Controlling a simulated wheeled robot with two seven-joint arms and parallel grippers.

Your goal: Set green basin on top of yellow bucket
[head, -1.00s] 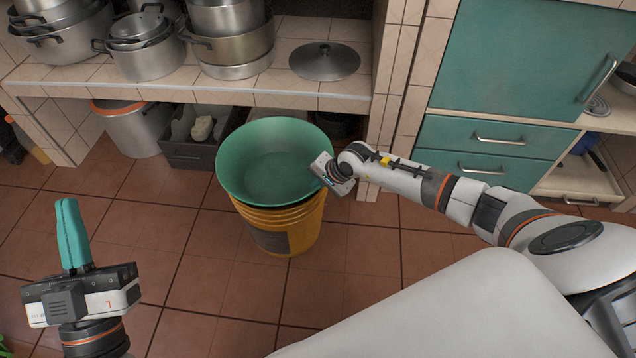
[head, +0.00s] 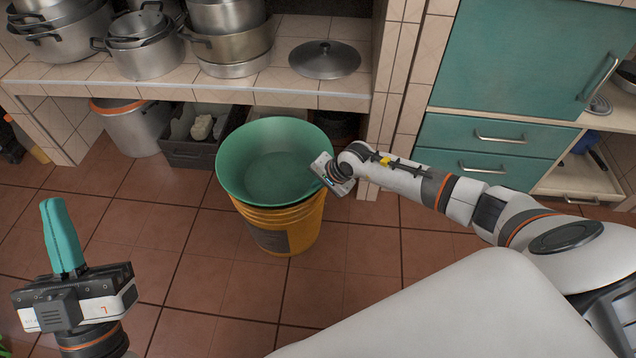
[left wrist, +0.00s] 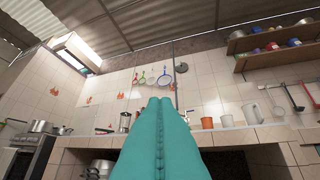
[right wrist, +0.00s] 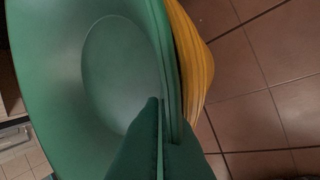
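The green basin (head: 268,165) sits on top of the yellow bucket (head: 300,232), open side up, and covers the bucket's mouth. The right wrist view shows the basin's inside (right wrist: 115,70) with the yellow bucket (right wrist: 192,60) right under its rim. My right gripper (right wrist: 165,110) is shut on the basin's rim, with one finger on each side. In the head view its fingers are mostly hidden at the basin's right edge. My left gripper (head: 50,208) is empty, its teal fingers together, well left of the bucket; its fingers also show together in the left wrist view (left wrist: 160,105).
Several metal pots (head: 145,45) and a lid (head: 324,60) stand on the tiled counter behind. A dark crate (head: 190,152) and a large pot (head: 133,125) are under it. Green drawers (head: 490,142) are at the right. The floor left of the bucket is clear.

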